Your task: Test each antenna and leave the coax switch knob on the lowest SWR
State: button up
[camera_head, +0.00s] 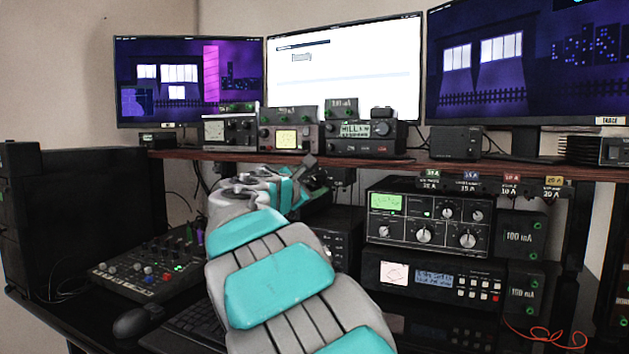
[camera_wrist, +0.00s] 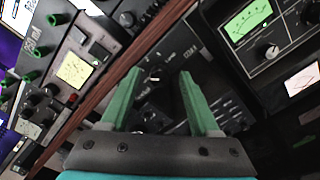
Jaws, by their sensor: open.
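My gripper (camera_head: 312,181) is at the end of my teal and grey arm, just under the wooden shelf. In the wrist view my gripper (camera_wrist: 160,73) is open, its two green fingers spread and nothing between them. Beyond the fingers is a dark panel with a small black knob (camera_wrist: 153,76) with a pale mark; I cannot tell whether the fingers reach around it. The panel's labels are too small to read, and my arm hides most of it in the head view. A tuner box (camera_head: 430,250) with a green-lit meter (camera_head: 387,202) and several knobs stands right of my gripper.
The shelf edge (camera_head: 480,166) runs just above my gripper. Radios, including one with a yellow meter (camera_head: 287,139), stand on the shelf. A box with a blue display (camera_head: 434,279) sits below the tuner. A mixer (camera_head: 150,268) and mouse (camera_head: 131,322) lie at left.

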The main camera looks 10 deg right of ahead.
jog(key=shift+w+d, duration=0.15)
jog(key=shift+w, duration=0.05)
grip_shut()
dwell(0.5)
